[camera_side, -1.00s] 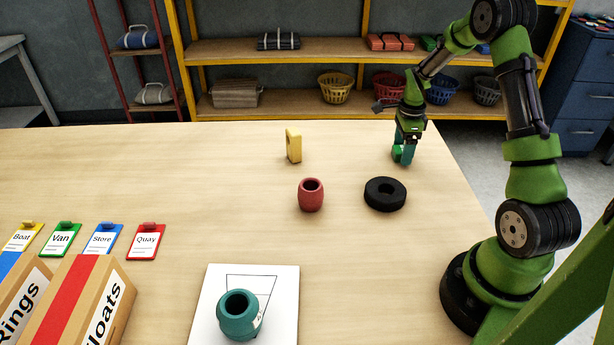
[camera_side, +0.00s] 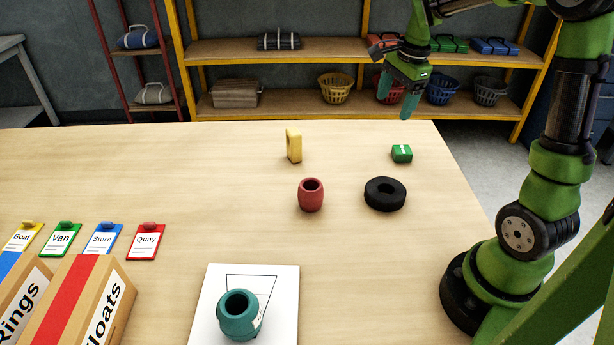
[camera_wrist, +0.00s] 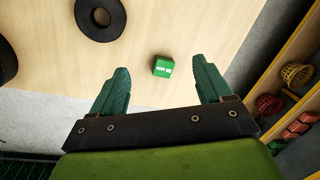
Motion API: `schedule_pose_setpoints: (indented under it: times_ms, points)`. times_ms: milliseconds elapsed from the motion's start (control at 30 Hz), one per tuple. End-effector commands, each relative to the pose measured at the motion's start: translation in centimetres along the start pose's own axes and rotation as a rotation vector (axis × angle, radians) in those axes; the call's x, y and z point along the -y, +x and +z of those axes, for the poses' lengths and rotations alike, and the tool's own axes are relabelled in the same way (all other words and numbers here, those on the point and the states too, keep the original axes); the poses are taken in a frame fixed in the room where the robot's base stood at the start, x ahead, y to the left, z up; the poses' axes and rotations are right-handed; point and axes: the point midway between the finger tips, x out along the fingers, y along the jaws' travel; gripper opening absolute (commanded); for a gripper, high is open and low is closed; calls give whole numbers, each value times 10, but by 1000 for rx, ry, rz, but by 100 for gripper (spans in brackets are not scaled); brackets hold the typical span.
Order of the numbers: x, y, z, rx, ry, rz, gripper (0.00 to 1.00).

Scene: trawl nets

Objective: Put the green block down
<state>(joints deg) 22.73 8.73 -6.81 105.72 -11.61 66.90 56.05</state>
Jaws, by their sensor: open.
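The green block (camera_side: 402,153) lies on the table near its far right edge, behind the black ring. It also shows in the wrist view (camera_wrist: 163,66), ahead of the fingers and between their lines. My gripper (camera_side: 394,103) is open and empty, raised well above the table and the block. Its two teal fingers are spread apart in the wrist view (camera_wrist: 162,82). Nothing touches the block.
A black ring (camera_side: 371,194) lies in front of the block. A red pot (camera_side: 311,197) and a yellow upright piece (camera_side: 294,147) stand to the left. A teal pot (camera_side: 238,318) sits on a white sheet (camera_side: 284,300). Cardboard boxes (camera_side: 108,318) stand at front left.

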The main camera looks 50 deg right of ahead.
Motion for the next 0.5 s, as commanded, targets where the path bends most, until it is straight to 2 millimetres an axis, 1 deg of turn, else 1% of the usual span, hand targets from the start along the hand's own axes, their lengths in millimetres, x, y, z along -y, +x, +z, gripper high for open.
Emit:
schedule_pose_setpoints:
  times_ms: [33,100,167,200,267,300,333,400,500]
  points:
    - [-12,-19,29,18,-153,-56,78]
    - [-30,-37,61,34,-362,-125,78]
    - [-49,-51,86,41,-540,-186,78]
    - [-62,-58,101,41,-660,-229,78]
    - [-83,-67,120,36,-830,-290,78]
    - [-97,-71,132,31,-937,-331,78]
    - [-107,-74,139,25,-1012,-359,78]
    - [-128,-77,152,8,-1167,-419,78]
    - [-149,-78,163,-19,-1331,-485,78]
